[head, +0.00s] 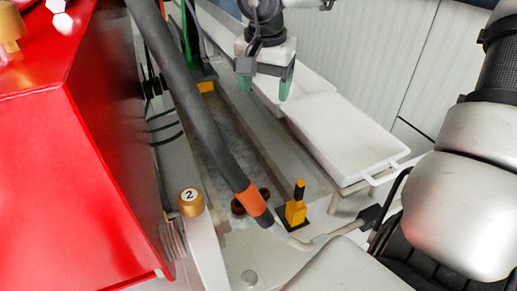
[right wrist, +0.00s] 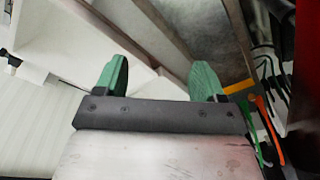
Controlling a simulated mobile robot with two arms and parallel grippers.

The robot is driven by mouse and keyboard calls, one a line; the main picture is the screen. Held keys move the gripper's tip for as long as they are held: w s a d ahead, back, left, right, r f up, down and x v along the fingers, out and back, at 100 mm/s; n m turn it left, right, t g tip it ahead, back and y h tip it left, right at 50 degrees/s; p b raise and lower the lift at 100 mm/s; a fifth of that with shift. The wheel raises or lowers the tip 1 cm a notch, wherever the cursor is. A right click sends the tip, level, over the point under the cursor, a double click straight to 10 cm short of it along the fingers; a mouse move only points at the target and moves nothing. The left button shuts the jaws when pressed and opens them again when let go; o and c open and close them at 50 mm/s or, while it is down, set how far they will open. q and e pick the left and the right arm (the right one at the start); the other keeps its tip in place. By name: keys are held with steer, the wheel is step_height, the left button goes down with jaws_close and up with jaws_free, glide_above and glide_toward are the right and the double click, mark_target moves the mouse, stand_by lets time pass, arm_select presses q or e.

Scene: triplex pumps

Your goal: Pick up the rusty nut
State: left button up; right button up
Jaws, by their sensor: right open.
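Reddish-brown round pieces (head: 238,208), which look like the rusty nut or nuts, lie low in the grey channel in the head view. A dark tube with an orange band crosses in front and hides part of them, so I cannot tell if they are one or two. My right gripper (head: 265,84) is at the top centre, over the white trays' edge, well above and apart from the brown pieces. Its green fingers are spread and empty, also in the right wrist view (right wrist: 160,74). No nut is recognisable in the wrist view. My left gripper is out of view.
White trays (head: 345,140) stand right of the channel on a rail. A yellow-and-black post (head: 296,206) stands close right of the brown pieces. The dark tube (head: 190,90) runs over the channel. A red housing (head: 80,180) fills the left. A gold cap marked 2 (head: 191,202) is beside it.

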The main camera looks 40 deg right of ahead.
steer(key=b, duration=2.3)
glide_toward(264, 192)
steer(key=shift+h, duration=0.3)
step_height(264, 192, down, 4)
steer(key=shift+s+f, duration=0.1)
steer(key=shift+f, duration=0.1)
steer(key=f, duration=0.2)
steer(key=w+f, duration=0.1)
steer(key=f, duration=0.1)
steer(key=shift+d+f, duration=0.1)
steer(key=shift+d, duration=0.25)
steer(key=shift+w+f, duration=0.1)
steer(key=shift+f, duration=0.3)
steer(key=c, duration=1)
steer(key=shift+r, duration=0.1)
steer(key=shift+c, duration=0.2)
